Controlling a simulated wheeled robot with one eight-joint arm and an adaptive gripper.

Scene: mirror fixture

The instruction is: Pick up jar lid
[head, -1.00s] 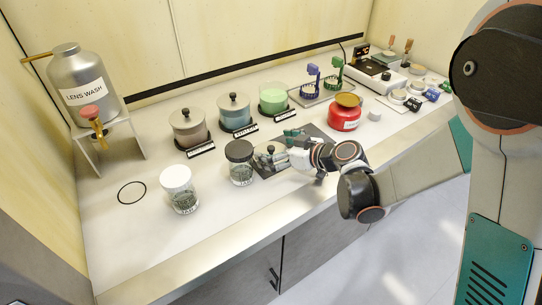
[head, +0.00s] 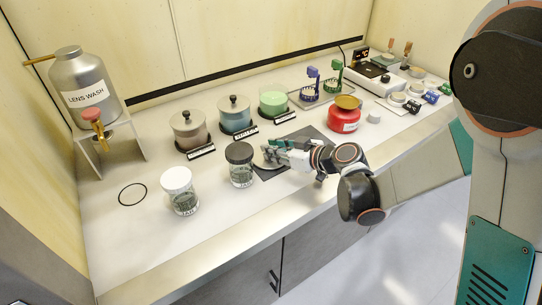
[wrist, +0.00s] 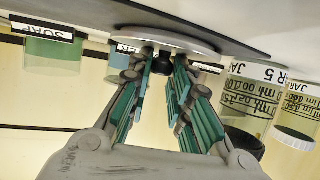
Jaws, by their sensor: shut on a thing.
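The jar lid (head: 260,161) is a flat grey disc with a black knob, at the dark mat beside the black-capped jar in the head view. In the wrist view the lid (wrist: 190,43) spans the top, its black knob (wrist: 162,63) between my teal finger pads. My gripper (head: 270,151) is shut on the lid by its knob; it also shows in the wrist view (wrist: 163,58). My fingers partly hide the lid in the head view. I cannot tell whether the lid touches the mat.
The black-capped jar (head: 240,168) stands close left of my gripper, with a white-capped jar (head: 181,194) further left. A red jar (head: 344,117) stands behind right.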

